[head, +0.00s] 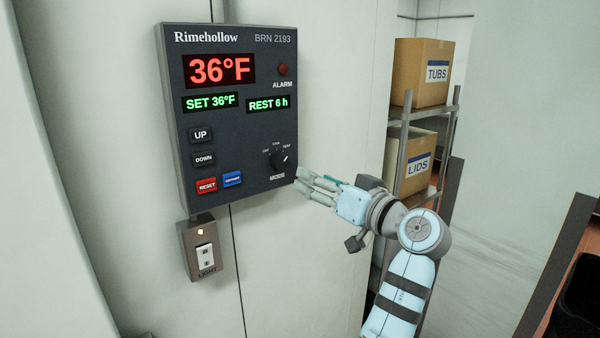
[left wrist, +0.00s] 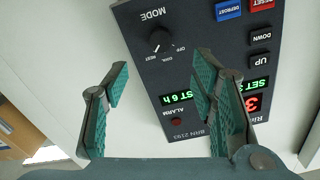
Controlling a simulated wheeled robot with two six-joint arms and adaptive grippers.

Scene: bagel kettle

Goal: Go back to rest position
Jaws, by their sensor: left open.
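My left gripper (head: 312,187) is open and empty. It is beside the lower right edge of a dark wall control panel (head: 230,130), close to the mode knob (head: 280,160), with no visible grip on it. The knob's pointer tilts to the upper right, toward the label that reads REST in the left wrist view. The panel shows 36°F, SET 36°F and REST 6 h. In the left wrist view the teal-padded fingers (left wrist: 162,64) are spread, and the panel (left wrist: 225,85) appears upside down beyond them. My right gripper is not in view.
A light switch box (head: 203,250) with a lit lamp is below the panel. A metal shelf rack (head: 405,150) holds boxes marked TUBS (head: 422,72) and LIDS (head: 410,160), behind my arm. White walls surround the panel.

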